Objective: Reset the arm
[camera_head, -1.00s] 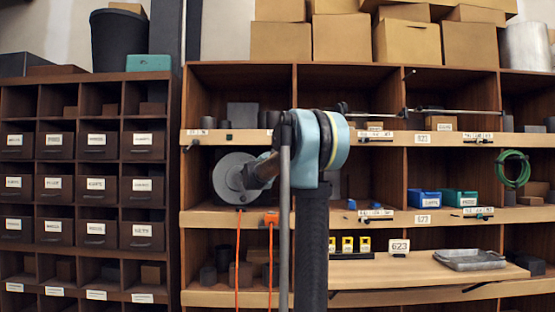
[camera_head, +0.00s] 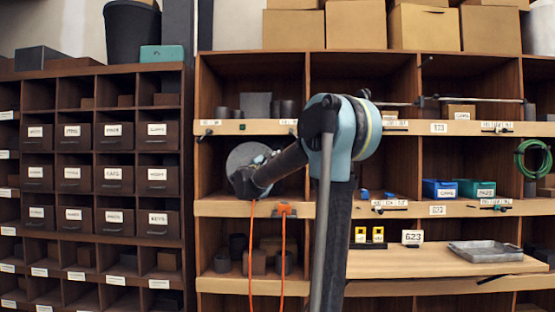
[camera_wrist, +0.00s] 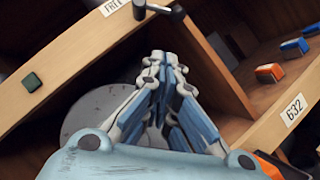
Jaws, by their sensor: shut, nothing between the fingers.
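My gripper (camera_wrist: 165,62) shows in the wrist view with its blue and grey fingers drawn together at the tips and nothing between them. It points toward the wooden shelving, at the front edge of a shelf board. In the head view my arm rises in the middle, bends at the elbow and reaches down to the left; the fingers cannot be made out there. A round grey flange-like disc (camera_head: 246,160) stands in a shelf compartment behind the arm's end. It also shows in the wrist view (camera_wrist: 92,112), partly hidden by my gripper, which is not holding it.
Wooden shelving (camera_head: 235,208) fills the right. A drawer cabinet (camera_head: 105,68) stands left. A grey tray (camera_head: 485,252) lies on a wooden worktop (camera_head: 420,268). Blue (camera_head: 439,189) and green bins (camera_head: 476,188) sit on a shelf. Orange cables (camera_head: 251,260) hang below the disc. A black clamp (camera_wrist: 160,10) sits on the shelf edge.

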